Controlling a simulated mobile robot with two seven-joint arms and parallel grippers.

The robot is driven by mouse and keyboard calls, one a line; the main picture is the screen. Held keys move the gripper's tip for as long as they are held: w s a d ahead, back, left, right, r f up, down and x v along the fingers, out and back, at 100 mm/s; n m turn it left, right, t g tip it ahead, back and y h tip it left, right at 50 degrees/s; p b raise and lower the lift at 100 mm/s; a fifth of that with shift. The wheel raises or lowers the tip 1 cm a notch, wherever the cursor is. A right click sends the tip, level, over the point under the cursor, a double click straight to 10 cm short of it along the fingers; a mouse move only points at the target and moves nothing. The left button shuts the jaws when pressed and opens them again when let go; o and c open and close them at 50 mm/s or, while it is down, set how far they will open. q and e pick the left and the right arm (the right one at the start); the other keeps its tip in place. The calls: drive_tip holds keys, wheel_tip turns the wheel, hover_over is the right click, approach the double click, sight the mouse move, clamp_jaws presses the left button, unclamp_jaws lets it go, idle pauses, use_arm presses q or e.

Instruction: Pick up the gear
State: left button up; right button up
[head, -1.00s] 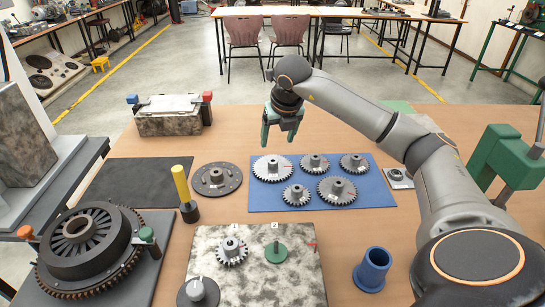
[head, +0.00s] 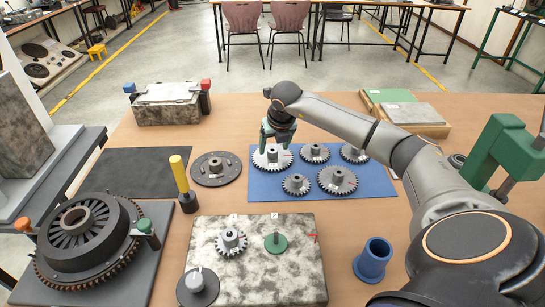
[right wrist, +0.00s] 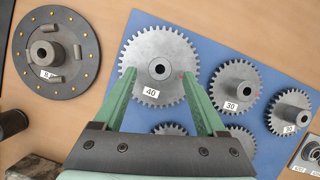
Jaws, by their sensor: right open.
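Several grey gears lie on a blue mat (head: 378,187). The largest, a gear labelled 40 (head: 266,162), is at the mat's left end; in the right wrist view this gear (right wrist: 150,52) lies ahead of the jaws. My right gripper (head: 274,143) is open and empty, close above the 40 gear. In the right wrist view its green fingers (right wrist: 162,103) reach over the gear's near edge, on either side of its hub. My left gripper is not in view.
A marble plate (head: 290,279) holds a gear on post 1 (head: 231,241) and a green peg (head: 276,242) at 2. A dark disc (head: 216,169) and a yellow-handled tool (head: 181,178) stand left of the mat. A blue cup (head: 373,261) stands front right.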

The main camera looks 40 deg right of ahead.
drive_tip(key=shift+x, duration=1.05)
clamp_jaws()
idle(0.5)
drive_tip(key=shift+w+d+r, duration=0.1)
drive_tip(key=shift+w+r, duration=0.1)
drive_tip(key=shift+r, duration=0.05)
